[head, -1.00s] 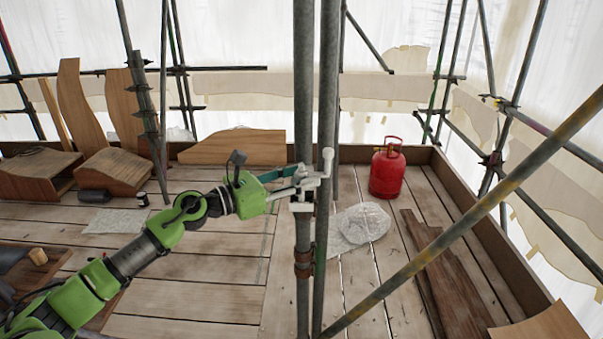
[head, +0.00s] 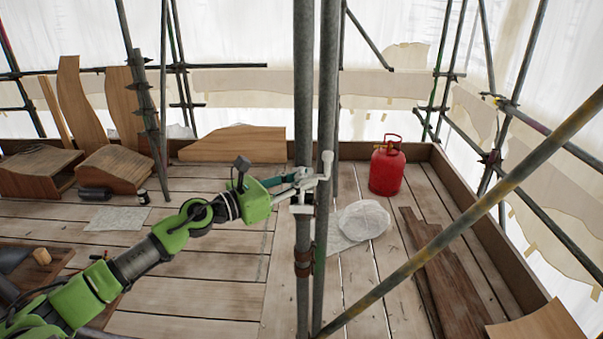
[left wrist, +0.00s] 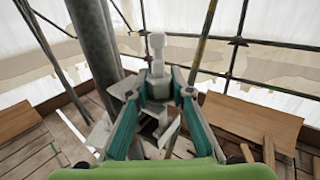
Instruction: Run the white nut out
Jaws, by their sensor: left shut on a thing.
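The white nut (left wrist: 160,87) sits between my left gripper's two teal fingertips in the left wrist view, with a pale round-topped stem (left wrist: 157,48) standing above it. My left gripper (head: 299,181) is shut on the nut, beside the upright scaffold poles in the head view. A pale coupler (head: 302,207) is around the nearer pole (head: 303,100) just below the fingers. The nut itself is small and partly hidden in the head view; its thread cannot be made out. My right gripper is not in view.
A second upright pole (head: 327,90) stands close beside the first. A diagonal pole (head: 455,222) crosses the right foreground. Wooden panels (head: 232,146) lean at the back left.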

